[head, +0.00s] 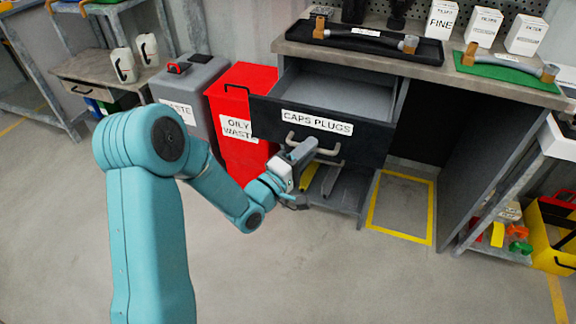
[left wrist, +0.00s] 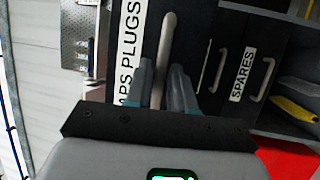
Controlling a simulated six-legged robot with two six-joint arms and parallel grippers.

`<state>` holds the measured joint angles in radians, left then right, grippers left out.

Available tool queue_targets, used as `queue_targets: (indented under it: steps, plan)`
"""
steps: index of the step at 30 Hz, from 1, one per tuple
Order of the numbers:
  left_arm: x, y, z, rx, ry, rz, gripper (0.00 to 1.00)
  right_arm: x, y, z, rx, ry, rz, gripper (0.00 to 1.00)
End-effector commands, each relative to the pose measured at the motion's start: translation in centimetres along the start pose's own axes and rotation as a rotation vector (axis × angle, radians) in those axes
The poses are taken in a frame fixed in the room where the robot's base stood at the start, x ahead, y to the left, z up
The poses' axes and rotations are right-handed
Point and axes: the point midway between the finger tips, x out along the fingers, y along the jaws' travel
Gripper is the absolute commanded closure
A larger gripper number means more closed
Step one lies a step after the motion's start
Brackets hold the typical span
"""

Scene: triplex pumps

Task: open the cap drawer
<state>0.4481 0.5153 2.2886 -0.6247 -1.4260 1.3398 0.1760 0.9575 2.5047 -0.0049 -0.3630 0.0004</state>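The cap drawer (head: 365,142), labelled CAPS PLUGS, stands pulled out of the grey workbench in the head view. Its empty-looking grey inside (head: 335,95) shows from above. A light bar handle (head: 328,153) crosses its dark front; the handle also shows in the left wrist view (left wrist: 168,35). My left gripper (head: 306,150) is at the handle. In the left wrist view its two fingers (left wrist: 161,88) lie closely on either side of the bar and look closed on it. The fingertips are partly hidden in the head view. My right gripper is not in view.
A red oily-waste bin (head: 243,80) and a grey waste bin (head: 190,80) stand left of the drawer. A SPARES drawer (left wrist: 238,75) shows in the left wrist view. The bench top (head: 430,68) holds trays and filter boxes. Open floor lies in front.

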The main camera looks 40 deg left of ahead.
Motion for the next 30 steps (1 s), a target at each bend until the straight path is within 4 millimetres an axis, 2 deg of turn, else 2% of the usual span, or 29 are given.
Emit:
queue_targets:
  steps: [8, 11, 12, 15, 21, 24, 30]
  plan:
    - [-7.0, -0.1, -0.1, -0.003, 0.006, -0.007, 0.77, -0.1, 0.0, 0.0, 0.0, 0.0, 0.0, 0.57]
    - [-9.7, 0.2, -0.2, -0.006, 0.008, -0.009, 0.77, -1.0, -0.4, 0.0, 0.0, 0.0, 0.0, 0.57]
    - [-10.3, 0.6, -0.2, -0.007, 0.006, -0.009, 0.77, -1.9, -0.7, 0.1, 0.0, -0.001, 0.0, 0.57]
    - [-10.9, 0.8, -0.2, -0.004, 0.0, -0.011, 0.77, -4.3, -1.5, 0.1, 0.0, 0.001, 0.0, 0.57]
    - [-12.7, 0.7, -0.1, -0.007, 0.005, -0.004, 0.77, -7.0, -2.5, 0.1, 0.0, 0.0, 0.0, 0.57]
    - [-14.2, 0.1, -0.1, -0.003, 0.004, -0.005, 0.77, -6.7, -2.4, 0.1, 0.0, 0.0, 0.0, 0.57]
    - [-15.3, 0.0, 0.0, -0.001, 0.002, -0.001, 0.77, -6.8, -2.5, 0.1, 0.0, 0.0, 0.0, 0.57]
